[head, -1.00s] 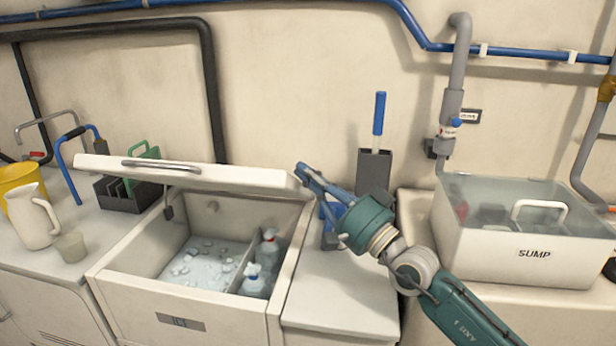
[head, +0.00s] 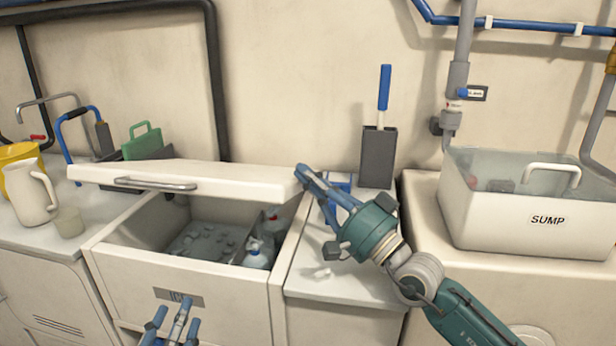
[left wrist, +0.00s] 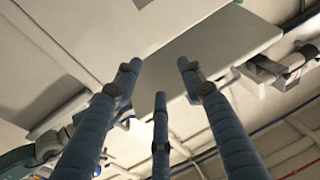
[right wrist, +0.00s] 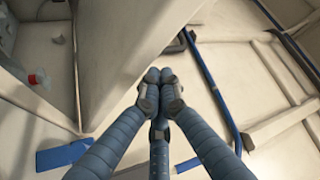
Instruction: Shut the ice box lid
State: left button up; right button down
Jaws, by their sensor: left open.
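The ice box (head: 180,285) stands in the counter, with ice and bottles inside. Its cream lid (head: 240,178) is partly open, tilted above the box, with a grey bar handle (head: 155,184) on its front. My right gripper (head: 303,174) is at the lid's right end; its fingertips seem to touch or nearly touch it. In the right wrist view its fingers (right wrist: 160,85) are together with nothing seen between them. My left gripper (head: 172,318) is low in front of the box, apart from the lid. Its fingers (left wrist: 158,80) are spread and empty in the left wrist view.
The counter strip (head: 340,287) beside the box is mostly clear.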

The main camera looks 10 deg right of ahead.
pick_arm(q)
jog(key=shift+s+r+t, duration=0.1)
jog(key=shift+r+t, duration=0.2)
jog(key=shift+r, duration=0.15)
pick_arm(e)
jog(key=shift+f, duration=0.1)
